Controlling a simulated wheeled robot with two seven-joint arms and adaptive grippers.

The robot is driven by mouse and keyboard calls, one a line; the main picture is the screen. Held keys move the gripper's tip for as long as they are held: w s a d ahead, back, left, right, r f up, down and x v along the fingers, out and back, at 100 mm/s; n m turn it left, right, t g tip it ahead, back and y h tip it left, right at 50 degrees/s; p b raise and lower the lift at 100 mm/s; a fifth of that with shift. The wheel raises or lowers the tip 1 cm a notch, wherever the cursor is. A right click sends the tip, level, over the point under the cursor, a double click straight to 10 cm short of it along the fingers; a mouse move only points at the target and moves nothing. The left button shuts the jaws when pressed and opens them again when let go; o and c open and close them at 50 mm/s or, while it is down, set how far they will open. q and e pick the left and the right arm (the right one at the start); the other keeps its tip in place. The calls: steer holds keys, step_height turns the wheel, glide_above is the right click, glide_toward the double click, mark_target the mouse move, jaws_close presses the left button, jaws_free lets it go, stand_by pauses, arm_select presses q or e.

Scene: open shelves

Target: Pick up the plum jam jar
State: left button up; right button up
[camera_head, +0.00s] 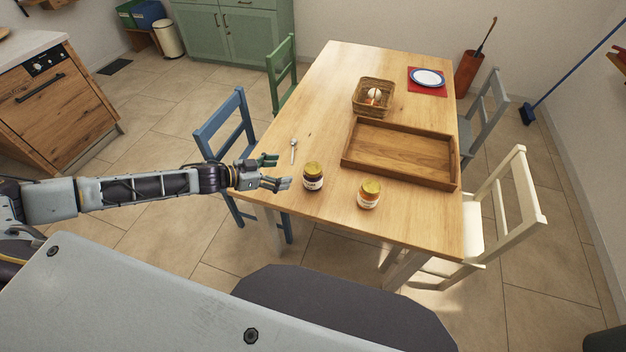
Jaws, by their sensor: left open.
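A jar with dark contents, a gold lid and a pale label, which looks like the plum jam jar (313,182), stands upright near the front left edge of the wooden table (330,95). A second gold-lidded jar with orange contents (368,200) stands to its right, a little nearer the front edge. My left gripper (283,171) is open and empty at the table's left edge. Its fingers point right toward the dark jar, with a small gap between them. My right gripper is not in view.
A wooden tray (400,152) lies behind the jars. A spoon (293,150) lies behind my left gripper. A wicker basket (361,107) and a plate (427,78) on a red mat are farther back. Blue (222,120) and cream (520,195) chairs flank the table.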

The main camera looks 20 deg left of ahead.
mark_target(309, 169)
arm_select(q)
steer(key=shift+p+x, duration=0.4)
steer(key=shift+x, duration=3.55)
steer(key=shift+w+d+f, duration=0.15)
steer(key=shift+d, duration=0.15)
steer(key=shift+f+x, duration=0.1)
steer(key=shift+x, duration=1.15)
steer(key=shift+f+x, duration=0.15)
steer(key=shift+x, duration=1.1)
steer(key=shift+r, duration=0.1)
